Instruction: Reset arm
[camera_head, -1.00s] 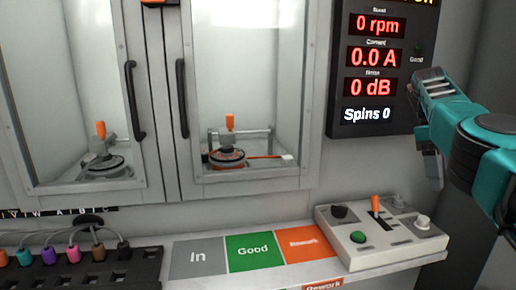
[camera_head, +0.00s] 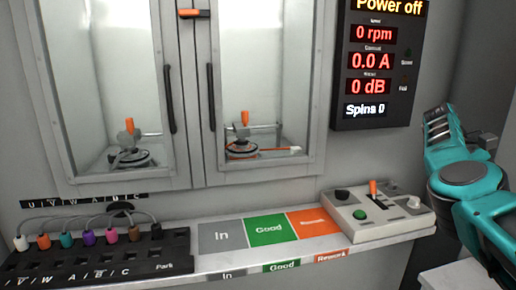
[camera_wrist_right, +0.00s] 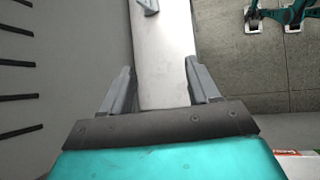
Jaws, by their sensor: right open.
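My right arm (camera_head: 465,178) is at the right edge of the head view, teal and dark grey, beside the control box. My right gripper (camera_wrist_right: 160,80) shows in the right wrist view with its two grey fingers apart and nothing between them. A pale shelf or panel strip lies beyond the fingers. My left gripper and left arm are not in the head view.
A cabinet with two closed glass doors (camera_head: 190,100) holds motor fixtures. The display (camera_head: 378,65) reads Power off. A control box (camera_head: 375,215) stands on the ledge right of the In, Good and Rework pads (camera_head: 268,230). Coloured plugs sit in a black rack (camera_head: 95,262) at left.

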